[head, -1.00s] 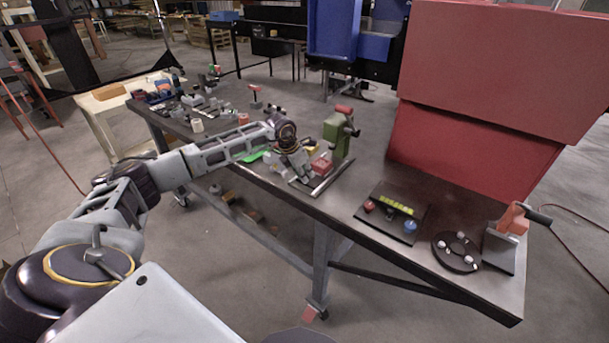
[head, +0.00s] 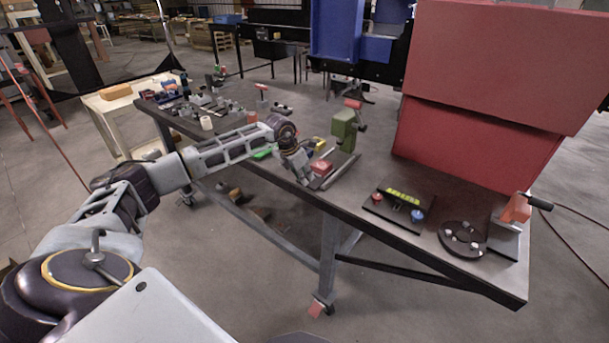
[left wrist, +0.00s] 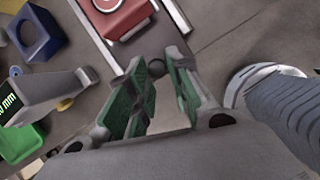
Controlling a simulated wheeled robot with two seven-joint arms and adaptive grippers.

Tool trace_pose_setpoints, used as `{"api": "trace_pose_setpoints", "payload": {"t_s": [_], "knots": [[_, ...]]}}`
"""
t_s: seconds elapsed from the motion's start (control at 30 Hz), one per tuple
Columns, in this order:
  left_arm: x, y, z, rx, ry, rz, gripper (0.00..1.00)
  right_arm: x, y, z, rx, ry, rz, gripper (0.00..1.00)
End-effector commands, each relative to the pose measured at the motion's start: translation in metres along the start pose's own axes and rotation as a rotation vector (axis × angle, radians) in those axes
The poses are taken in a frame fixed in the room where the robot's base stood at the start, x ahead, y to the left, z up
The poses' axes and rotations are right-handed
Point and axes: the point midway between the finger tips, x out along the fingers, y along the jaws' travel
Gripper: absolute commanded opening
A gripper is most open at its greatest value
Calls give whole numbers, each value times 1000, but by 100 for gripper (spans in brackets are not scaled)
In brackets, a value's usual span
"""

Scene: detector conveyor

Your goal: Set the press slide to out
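The green press (head: 343,128) with its red-topped lever stands on the bench in the middle of the head view. Its slide carries a red block (head: 320,168) and lies out in front of the press, towards the bench's front edge, beside a metal rail (head: 341,171). The red block also shows at the top of the left wrist view (left wrist: 117,17). My left gripper (head: 307,180) is at the slide's front end. My right gripper is out of view.
Right of the press are a black button panel (head: 398,207), a round dark plate (head: 462,239) and a red-handled fixture (head: 505,238). A large red cabinet (head: 480,150) stands behind. Several small parts crowd the bench's left end.

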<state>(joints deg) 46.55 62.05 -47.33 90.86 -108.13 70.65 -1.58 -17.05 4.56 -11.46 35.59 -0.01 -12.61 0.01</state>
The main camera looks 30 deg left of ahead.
Motion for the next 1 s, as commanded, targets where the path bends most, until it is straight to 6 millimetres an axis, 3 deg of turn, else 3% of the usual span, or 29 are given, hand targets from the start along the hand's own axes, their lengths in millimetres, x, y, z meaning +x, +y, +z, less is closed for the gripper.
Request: {"api": "trace_pose_setpoints", "payload": {"t_s": [0.13, 0.57, 0.77, 1.0], "knots": [[0, 0, 0, 0, -1, 0, 40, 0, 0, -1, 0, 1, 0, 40], [-4, 0, 1, 0, -5, 1, 40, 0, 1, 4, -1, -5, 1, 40], [-18, 1, 1, -1, -6, 2, 40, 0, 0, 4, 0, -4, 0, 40], [-51, 1, 1, 1, -6, 2, 40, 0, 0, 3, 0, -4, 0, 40]]}}
